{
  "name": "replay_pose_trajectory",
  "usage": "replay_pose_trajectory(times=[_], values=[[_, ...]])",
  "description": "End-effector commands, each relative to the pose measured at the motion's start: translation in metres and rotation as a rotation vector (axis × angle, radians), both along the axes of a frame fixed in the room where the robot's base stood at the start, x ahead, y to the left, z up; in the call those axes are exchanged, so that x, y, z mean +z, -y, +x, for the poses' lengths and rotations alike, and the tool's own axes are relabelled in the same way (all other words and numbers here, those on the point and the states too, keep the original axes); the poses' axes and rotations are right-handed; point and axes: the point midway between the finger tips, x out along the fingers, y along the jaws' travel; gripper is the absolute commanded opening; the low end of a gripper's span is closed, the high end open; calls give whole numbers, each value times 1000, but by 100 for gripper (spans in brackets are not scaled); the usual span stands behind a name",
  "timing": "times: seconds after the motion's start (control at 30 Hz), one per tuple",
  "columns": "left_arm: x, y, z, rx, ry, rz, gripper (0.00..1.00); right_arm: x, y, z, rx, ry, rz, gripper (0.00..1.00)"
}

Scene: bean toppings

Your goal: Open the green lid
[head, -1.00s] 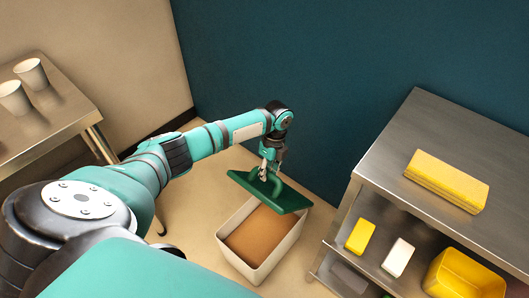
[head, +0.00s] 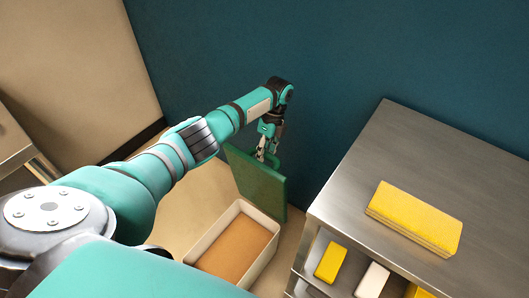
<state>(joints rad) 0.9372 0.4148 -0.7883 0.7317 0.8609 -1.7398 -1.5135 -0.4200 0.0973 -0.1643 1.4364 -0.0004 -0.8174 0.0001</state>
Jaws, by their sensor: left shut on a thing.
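The green lid (head: 256,180) hangs steeply tilted from my left gripper (head: 266,152), above the far end of the bin. The gripper is shut on the lid's handle, partly hidden by the lid and fingers. The white bin (head: 205,243) stands on the floor with its top open, and brown contents (head: 236,252) show inside. The lid is off most of the bin's opening. I cannot tell whether its lower edge touches the rim. My right gripper is not in view.
A metal shelf unit (head: 350,180) stands to the right of the bin, with a yellow block (head: 414,218) on top. A yellow item (head: 331,262) and a white item (head: 372,281) lie on its lower shelf. A dark teal wall (head: 320,60) rises behind. A metal table (head: 12,150) is at the left edge.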

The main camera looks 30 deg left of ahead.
Motion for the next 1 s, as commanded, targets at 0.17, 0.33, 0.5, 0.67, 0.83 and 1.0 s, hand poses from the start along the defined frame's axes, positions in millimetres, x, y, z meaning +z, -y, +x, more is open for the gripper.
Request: replay_pose_trajectory(times=[0.17, 0.33, 0.5, 0.67, 0.83, 1.0], values=[[2, 0, 1, 0, -5, -1, 0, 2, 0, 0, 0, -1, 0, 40], [2, 0, 1, 0, -5, 0, 0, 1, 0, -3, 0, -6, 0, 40], [2, 0, 2, 0, -4, 0, 27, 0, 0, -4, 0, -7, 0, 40], [1, 0, 1, 0, -6, 0, 47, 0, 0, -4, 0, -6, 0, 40], [1, 0, 0, 0, -8, 1, 47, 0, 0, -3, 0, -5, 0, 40], [6, 0, 2, 0, -7, 1, 47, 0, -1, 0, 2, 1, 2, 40]])
